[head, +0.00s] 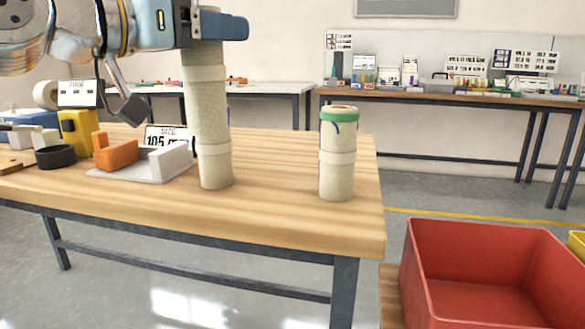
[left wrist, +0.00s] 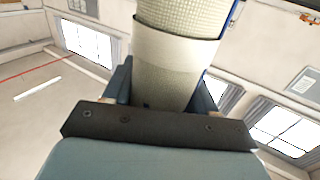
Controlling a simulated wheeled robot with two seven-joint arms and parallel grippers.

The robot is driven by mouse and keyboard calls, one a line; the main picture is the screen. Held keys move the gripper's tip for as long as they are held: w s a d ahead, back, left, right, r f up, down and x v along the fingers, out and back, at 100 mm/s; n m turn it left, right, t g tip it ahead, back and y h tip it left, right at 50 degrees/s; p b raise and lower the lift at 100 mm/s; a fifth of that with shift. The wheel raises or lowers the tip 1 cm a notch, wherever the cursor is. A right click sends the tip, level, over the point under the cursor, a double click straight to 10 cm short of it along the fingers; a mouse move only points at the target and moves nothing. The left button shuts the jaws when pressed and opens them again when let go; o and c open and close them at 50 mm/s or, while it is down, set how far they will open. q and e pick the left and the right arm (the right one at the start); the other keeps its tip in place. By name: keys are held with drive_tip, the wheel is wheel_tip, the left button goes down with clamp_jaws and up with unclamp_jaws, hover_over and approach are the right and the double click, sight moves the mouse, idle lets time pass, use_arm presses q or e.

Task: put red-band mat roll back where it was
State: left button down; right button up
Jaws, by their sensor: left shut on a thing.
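My left gripper (head: 212,27) is shut on the upper part of a tall cream mat roll (head: 208,120). The roll is upright with a slight tilt, over the wooden table. Its lower end appears at or just above the tabletop; I cannot tell if it touches. No red band shows on it; the jaws cover part of its upper end. In the left wrist view the roll (left wrist: 175,65) stands between the jaws. A shorter cream roll with a green band (head: 338,155) stands upright to the right. My right gripper is not in view.
The wooden table (head: 280,205) has bare room between and in front of the rolls. At its left are a white-and-orange fixture (head: 140,160), a black ring (head: 56,157) and a yellow device (head: 80,133). A red bin (head: 490,270) stands at lower right.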

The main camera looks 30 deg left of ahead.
use_arm(q)
drive_tip(key=w+d+f+b, duration=0.2)
drive_tip(key=w+f+b, duration=0.2)
drive_tip(key=w+f, duration=0.8)
drive_tip(key=shift+w+f+b, duration=0.35)
drive_tip(key=shift+w+b, duration=0.05)
drive_tip(key=shift+d, duration=0.1)
drive_tip(key=shift+f, duration=0.15)
drive_tip(key=shift+c, duration=1.7)
unclamp_jaws()
